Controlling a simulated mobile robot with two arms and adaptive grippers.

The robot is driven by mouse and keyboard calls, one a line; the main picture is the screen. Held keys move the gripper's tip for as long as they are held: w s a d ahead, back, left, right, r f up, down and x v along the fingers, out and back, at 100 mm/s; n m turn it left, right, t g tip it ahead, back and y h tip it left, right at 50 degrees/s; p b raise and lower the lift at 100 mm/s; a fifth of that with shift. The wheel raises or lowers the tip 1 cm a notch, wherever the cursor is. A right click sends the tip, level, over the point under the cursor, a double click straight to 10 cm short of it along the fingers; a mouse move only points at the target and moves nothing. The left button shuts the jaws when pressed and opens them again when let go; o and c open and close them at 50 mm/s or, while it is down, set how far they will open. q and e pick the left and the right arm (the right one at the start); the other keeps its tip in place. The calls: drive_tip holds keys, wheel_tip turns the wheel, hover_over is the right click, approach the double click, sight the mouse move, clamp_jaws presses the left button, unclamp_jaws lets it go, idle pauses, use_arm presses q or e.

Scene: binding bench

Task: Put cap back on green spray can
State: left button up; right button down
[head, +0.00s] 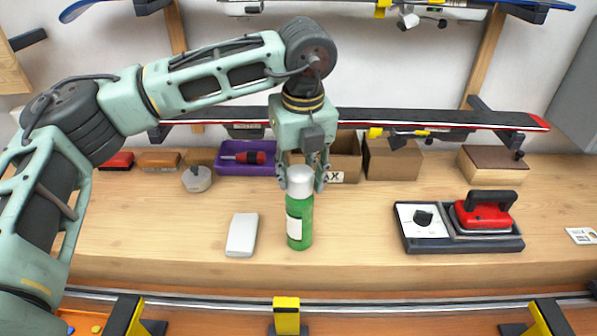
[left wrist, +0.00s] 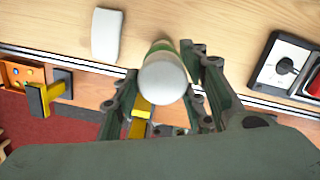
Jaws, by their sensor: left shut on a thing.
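The green spray can (head: 299,226) stands upright on the wooden bench, with a pale label on its side. The white cap (head: 300,181) is at the top of the can, between the fingers of my left gripper (head: 301,184), which is shut on it from above. The cap looks lined up over the can; I cannot tell whether it is fully seated. In the left wrist view the cap (left wrist: 163,78) sits between the fingers and hides most of the can, whose green side (left wrist: 161,45) shows just beyond it. My right gripper is not in view.
A white block (head: 242,235) lies left of the can. A red iron (head: 484,211) on a dark base is at the right. A purple tray (head: 232,169) and cardboard boxes (head: 392,160) stand behind. A ski (head: 440,118) spans the back.

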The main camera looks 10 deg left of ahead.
use_arm(q)
drive_tip(key=shift+f+b, duration=0.3)
idle(0.5)
drive_tip(key=o, duration=0.8)
drive_tip(key=shift+c, duration=0.2)
drive_tip(key=o, duration=0.5)
drive_tip(key=shift+r, duration=0.15)
drive_tip(key=shift+r+p, duration=1.25)
drive_tip(key=shift+r, duration=1.65)
drive_tip(key=shift+c, duration=0.2)
